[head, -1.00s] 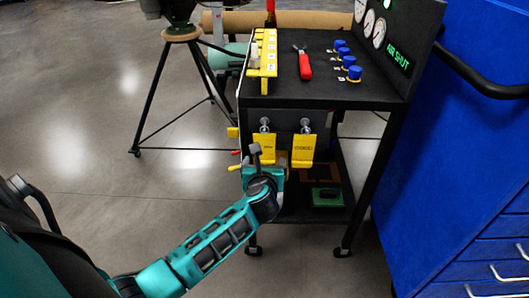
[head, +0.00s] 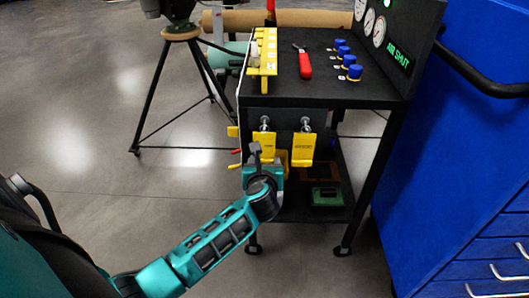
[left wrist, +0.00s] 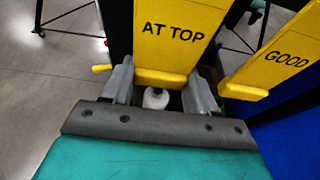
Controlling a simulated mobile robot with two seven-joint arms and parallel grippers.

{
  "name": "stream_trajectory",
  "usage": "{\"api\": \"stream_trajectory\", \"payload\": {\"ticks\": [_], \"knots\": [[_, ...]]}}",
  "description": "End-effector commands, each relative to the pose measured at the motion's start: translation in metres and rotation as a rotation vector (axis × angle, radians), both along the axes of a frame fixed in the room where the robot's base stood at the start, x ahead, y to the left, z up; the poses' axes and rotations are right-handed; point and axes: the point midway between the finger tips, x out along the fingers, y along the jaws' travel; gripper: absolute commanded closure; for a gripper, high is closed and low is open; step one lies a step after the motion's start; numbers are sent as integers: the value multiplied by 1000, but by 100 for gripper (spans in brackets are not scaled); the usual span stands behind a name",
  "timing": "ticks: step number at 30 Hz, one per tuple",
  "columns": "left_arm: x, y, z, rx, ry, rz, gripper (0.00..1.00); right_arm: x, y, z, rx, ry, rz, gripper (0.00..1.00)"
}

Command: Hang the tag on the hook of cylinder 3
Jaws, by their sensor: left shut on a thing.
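Two yellow tags hang side by side at the cart's front face, under two metal hooks. The left tag (head: 264,141) reads "AT TOP" in the left wrist view (left wrist: 170,35), and the right tag (head: 303,150) reads "GOOD" there (left wrist: 280,60). My left gripper (left wrist: 160,92) is shut on the lower end of the "AT TOP" tag, with one grey finger on each side. In the head view the gripper is just below that tag, and its wrist hides part of it. The left hook (head: 265,123) is at the tag's top. I cannot pick out cylinder 3. My right gripper is out of view.
The black cart (head: 340,93) carries a yellow rack (head: 264,52), red-handled pliers (head: 305,65) and several blue knobs. A tall blue cabinet (head: 450,165) stands close on the right. A tripod (head: 158,90) stands behind left. The floor to the left is open.

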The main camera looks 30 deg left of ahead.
Motion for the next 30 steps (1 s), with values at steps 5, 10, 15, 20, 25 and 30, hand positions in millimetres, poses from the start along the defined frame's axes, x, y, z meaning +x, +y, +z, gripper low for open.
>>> {"api": "stream_trajectory", "payload": {"ticks": [5, 10, 15, 20, 25, 30], "knots": [[-1, 0, 0, -1, 1, 0, 96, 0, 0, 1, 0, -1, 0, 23], [-3, -2, 0, -1, 1, 0, 96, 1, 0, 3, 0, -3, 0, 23], [-6, -4, 0, -2, 0, -1, 96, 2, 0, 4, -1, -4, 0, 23], [-9, -6, 0, -1, -1, -1, 96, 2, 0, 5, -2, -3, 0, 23], [-11, -7, 1, -1, -1, -1, 96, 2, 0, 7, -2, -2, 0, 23], [-15, -9, 0, -1, 1, -1, 96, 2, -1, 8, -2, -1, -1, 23]]}}
